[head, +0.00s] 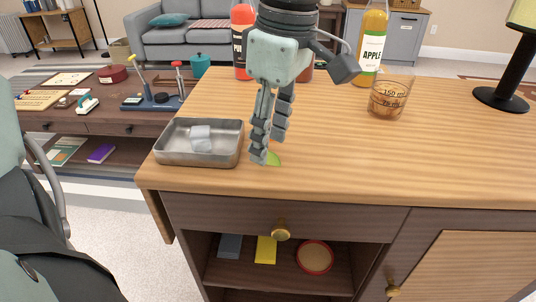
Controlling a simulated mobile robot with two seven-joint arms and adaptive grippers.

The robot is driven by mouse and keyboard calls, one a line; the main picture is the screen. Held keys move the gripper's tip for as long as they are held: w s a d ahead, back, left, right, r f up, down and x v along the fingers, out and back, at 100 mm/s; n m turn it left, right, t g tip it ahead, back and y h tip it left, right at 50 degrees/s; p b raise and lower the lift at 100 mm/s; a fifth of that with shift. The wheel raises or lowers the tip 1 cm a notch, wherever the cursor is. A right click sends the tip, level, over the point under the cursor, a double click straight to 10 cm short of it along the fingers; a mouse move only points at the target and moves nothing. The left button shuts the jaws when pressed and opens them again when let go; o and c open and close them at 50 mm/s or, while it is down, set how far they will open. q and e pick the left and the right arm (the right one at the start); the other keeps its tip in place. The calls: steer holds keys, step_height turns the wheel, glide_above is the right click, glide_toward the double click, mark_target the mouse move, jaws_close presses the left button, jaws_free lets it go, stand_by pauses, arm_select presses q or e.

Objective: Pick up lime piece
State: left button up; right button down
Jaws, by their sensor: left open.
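The lime piece (274,159) is a small green wedge on the wooden counter, near its front edge. My left gripper (267,158) points down right at it, and its fingers hide part of the wedge. The gripper is open, and I cannot tell whether a finger touches the lime. My right gripper is not in view.
A metal tray (185,160) with a pale cube (201,138) stands just left of the gripper. The counter's right front is clear.

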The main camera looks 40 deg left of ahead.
arm_select(q)
steer(key=shift+a+f, duration=0.15)
steer(key=shift+f, duration=0.65)
steer(key=shift+c, duration=0.5)
steer(key=c, duration=0.8)
steer(key=shift+c, duration=0.2)
